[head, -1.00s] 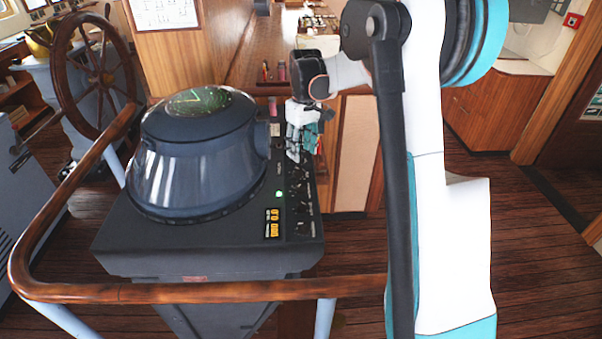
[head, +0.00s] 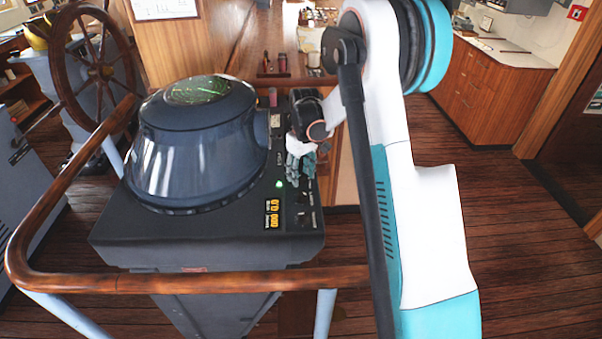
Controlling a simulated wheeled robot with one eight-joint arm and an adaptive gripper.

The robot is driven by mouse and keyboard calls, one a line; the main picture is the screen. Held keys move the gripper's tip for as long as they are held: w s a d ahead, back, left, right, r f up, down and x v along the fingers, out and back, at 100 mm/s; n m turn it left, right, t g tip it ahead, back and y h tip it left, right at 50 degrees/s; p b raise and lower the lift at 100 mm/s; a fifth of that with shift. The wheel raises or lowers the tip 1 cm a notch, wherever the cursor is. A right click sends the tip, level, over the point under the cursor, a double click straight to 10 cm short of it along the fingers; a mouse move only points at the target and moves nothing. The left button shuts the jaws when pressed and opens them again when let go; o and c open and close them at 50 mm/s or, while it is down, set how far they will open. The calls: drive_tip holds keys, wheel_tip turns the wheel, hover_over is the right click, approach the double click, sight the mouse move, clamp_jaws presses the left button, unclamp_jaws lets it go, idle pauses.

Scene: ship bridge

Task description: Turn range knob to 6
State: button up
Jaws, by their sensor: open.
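The radar console (head: 205,228) stands in the middle, with a dark control strip along its right side. Small black knobs show on this strip, one of them a lower knob (head: 303,216) near the front right corner. My gripper (head: 299,178) is open and points down over the middle of the strip, just above the panel or touching it; I cannot tell which. It hides the knobs beneath it. Which knob is the range knob, and its setting, are too small to read. A green light (head: 279,184) and a yellow numeric display (head: 272,214) sit left of the knobs.
A wooden handrail (head: 190,282) runs around the console's front and left. The domed radar hood (head: 195,150) rises close left of my gripper. A ship's wheel (head: 92,75) stands at the back left. Open floor (head: 530,260) lies to the right.

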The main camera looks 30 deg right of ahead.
clamp_jaws()
drive_tip(key=shift+m, duration=0.3)
drive_tip(key=m+b, duration=0.1)
drive_tip(key=m, duration=0.2)
drive_tip(key=shift+m+b, duration=0.3)
drive_tip(key=shift+b, duration=0.05)
drive_tip(key=shift+s+m+t+b, duration=0.1)
drive_tip(key=shift+m+t+b, duration=0.35)
drive_tip(key=shift+m, duration=1.75)
